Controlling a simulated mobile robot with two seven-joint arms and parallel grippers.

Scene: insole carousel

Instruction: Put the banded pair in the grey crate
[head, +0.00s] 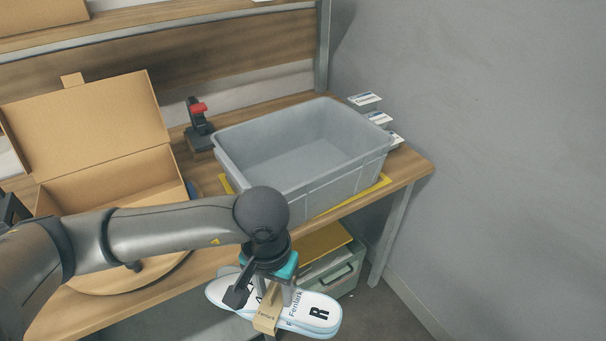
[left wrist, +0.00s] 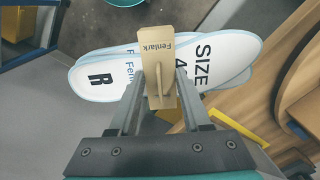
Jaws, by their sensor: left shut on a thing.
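My left gripper (head: 272,300) is shut on the pair at the band, in front of the table and below the crate. The left wrist view shows the band (left wrist: 157,55) between the fingers and the insoles (left wrist: 106,76) reaching out on both sides. The grey crate (head: 375,167) is empty and stands on the table, up and right of the gripper. My right gripper is not in view.
An open cardboard box (head: 110,190) stands at the left of the table. A black and red device (head: 197,120) stands behind the crate's left side. White cards (head: 364,99) lie at the right. Below the table is a grey-green drawer unit (head: 345,277).

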